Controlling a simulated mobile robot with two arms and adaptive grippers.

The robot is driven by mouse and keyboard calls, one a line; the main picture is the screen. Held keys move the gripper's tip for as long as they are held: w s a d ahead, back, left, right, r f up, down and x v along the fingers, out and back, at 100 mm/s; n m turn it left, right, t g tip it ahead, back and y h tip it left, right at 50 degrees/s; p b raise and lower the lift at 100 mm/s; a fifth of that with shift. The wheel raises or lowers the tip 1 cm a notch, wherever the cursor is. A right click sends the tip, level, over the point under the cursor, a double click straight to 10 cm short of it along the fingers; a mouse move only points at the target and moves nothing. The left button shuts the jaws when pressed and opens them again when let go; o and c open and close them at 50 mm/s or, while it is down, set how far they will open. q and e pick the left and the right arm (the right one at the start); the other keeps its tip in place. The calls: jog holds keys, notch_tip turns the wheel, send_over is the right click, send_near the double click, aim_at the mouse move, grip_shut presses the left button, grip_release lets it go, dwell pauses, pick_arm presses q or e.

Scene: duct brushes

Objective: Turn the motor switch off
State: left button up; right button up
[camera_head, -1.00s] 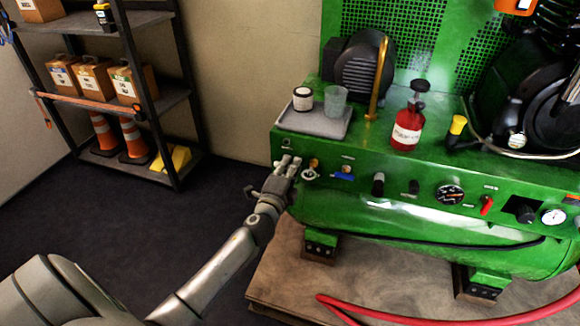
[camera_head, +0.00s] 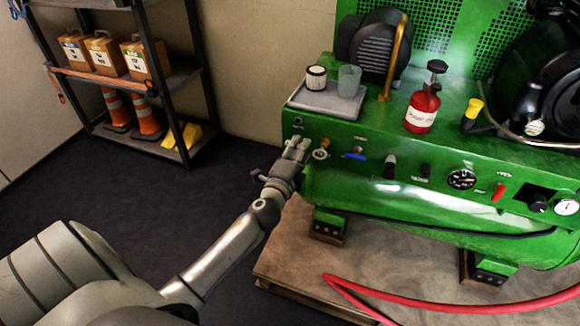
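The green machine's front panel (camera_head: 330,137) carries a row of controls. They include a blue-handled valve (camera_head: 355,154), a black knob or switch (camera_head: 390,166), a small black switch (camera_head: 425,171), a red lever (camera_head: 499,191) and a black knob (camera_head: 538,204) on a dark plate. The labels are too small to read, so I cannot tell which one is the motor switch. My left gripper (camera_head: 298,144) is in front of the panel's left end, beside a brass fitting (camera_head: 321,152). It holds nothing that I can see, and its finger gap is unclear. My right gripper is out of view.
A red bottle (camera_head: 422,110) and a yellow-capped part (camera_head: 473,109) are farther right. A red hose (camera_head: 430,304) crosses the wooden base (camera_head: 285,262). Shelving (camera_head: 185,75) stands at the left.

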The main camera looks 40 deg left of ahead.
pick_arm(q)
jog(key=v, duration=1)
jog(key=shift+w, duration=0.1)
